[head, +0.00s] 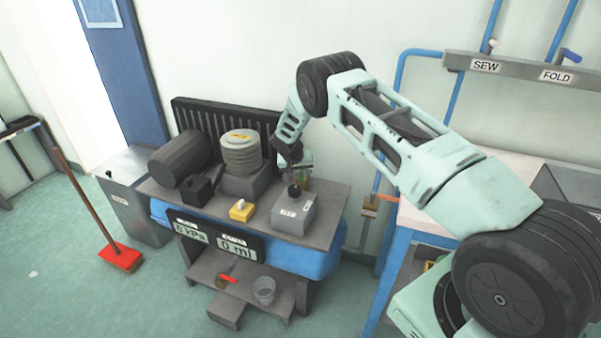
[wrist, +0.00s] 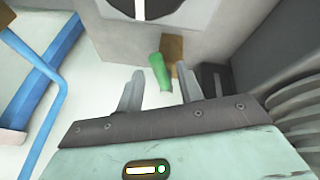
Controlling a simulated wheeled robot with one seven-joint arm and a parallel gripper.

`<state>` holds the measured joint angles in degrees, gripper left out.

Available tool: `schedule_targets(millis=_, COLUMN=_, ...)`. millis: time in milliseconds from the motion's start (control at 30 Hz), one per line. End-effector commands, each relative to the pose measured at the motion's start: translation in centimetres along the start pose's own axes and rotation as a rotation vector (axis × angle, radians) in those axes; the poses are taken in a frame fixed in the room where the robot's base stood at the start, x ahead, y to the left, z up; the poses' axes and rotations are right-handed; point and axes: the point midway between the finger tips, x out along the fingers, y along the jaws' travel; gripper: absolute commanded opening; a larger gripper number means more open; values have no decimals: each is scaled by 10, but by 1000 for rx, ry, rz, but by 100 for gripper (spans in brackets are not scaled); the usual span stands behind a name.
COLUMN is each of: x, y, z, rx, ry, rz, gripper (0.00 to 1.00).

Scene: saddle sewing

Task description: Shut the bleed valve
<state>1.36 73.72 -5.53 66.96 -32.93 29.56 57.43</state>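The valve that I take for the bleed valve shows in the wrist view as a green lever (wrist: 158,73) beside a brass-brown block (wrist: 173,48) on a pale grey surface. Its label cannot be read. My gripper (wrist: 160,76) is open. Its two grey fingers stand either side of the lever in the picture, with gaps on both sides; I cannot tell how far beyond the tips it lies. In the head view my gripper (head: 302,166) is over the right back of the bench, close to a small brownish-green part (head: 306,184) that it partly hides.
A grey box with a black knob (head: 293,213) stands just in front of my gripper. The bench (head: 218,205) also holds a yellow block (head: 242,210), a ribbed cylinder (head: 241,152) and a dark motor-like drum (head: 178,158). Blue pipes (head: 400,90) run along the wall at right.

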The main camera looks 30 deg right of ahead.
Motion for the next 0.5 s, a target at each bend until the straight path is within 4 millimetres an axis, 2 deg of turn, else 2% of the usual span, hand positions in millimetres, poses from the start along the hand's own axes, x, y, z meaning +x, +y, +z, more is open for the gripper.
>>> schedule_targets(millis=300, x=2, y=0, z=0, rx=0, ry=0, rz=0, gripper=37)
schedule_targets(millis=433, x=2, y=0, z=0, rx=0, ry=0, rz=0, gripper=1)
schedule_targets(millis=500, x=2, y=0, z=0, rx=0, ry=0, rz=0, gripper=0)
